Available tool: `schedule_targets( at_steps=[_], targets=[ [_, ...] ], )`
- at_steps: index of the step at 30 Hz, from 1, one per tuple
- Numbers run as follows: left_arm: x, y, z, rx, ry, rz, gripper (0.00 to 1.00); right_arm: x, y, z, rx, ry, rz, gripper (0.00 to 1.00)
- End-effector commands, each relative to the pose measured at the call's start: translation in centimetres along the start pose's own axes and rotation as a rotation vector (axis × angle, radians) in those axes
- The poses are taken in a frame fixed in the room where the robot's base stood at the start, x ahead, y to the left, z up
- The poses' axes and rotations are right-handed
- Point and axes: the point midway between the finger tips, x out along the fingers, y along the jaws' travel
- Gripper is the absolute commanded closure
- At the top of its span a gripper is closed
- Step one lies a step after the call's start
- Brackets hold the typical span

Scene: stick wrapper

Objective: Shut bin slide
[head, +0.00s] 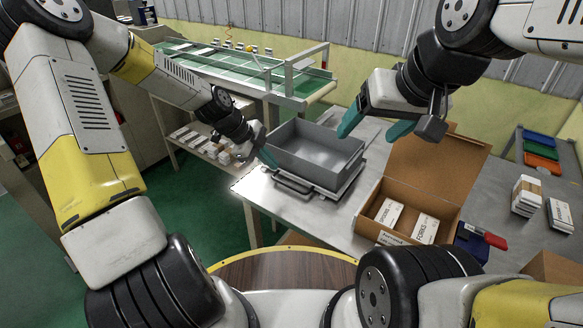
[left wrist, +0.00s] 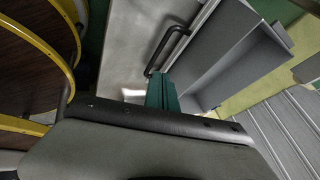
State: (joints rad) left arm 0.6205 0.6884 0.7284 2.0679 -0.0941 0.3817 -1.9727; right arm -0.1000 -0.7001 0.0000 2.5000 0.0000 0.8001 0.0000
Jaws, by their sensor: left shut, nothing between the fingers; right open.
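A grey open-topped bin (head: 312,155) sits on a low slide base (head: 338,189) on the metal table, with a dark bar handle (head: 292,184) at its front. My left gripper (head: 269,158) is shut and empty, with its teal fingertips just left of the bin. In the left wrist view, its fingers (left wrist: 162,92) point toward the handle (left wrist: 168,48), and the bin (left wrist: 235,60) rises to the right. I cannot tell whether the fingertips touch the handle.
An open cardboard box (head: 408,205) with white packs stands right of the bin on the metal table (head: 262,190). A green conveyor (head: 235,66) runs behind. Red and dark blue small items (head: 482,238) lie right of the box.

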Motion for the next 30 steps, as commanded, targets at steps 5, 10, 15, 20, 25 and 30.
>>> schedule_targets(
  at_steps=[5, 10, 15, 20, 25, 30],
  targets=[
    [1.6, -0.7, 0.3, 0.08, 0.052, -0.04, 1.0, 0.0, 0.0, 0.0, 0.0, 0.0, 0.0, 0.24],
    [3.1, -0.9, 0.1, 0.094, 0.058, -0.043, 1.0, 0.0, 0.0, 0.0, 0.0, 0.0, 0.0, 0.24],
    [6.2, -1.0, -0.1, 0.092, 0.058, -0.042, 1.0, 0.0, 0.0, 0.0, 0.0, 0.0, 0.0, 0.24],
    [9.0, -1.1, -0.2, 0.091, 0.057, -0.041, 1.0, 0.0, 0.0, 0.0, 0.0, 0.0, 0.0, 0.24],
    [10.9, -1.2, -0.2, 0.091, 0.056, -0.042, 1.0, 0.0, 0.0, 0.0, 0.0, 0.0, 0.0, 0.24],
    [11.6, -1.2, -0.2, 0.09, 0.054, -0.044, 1.0, 0.0, 0.0, 0.0, 0.0, 0.0, 0.0, 0.24]
  ],
)
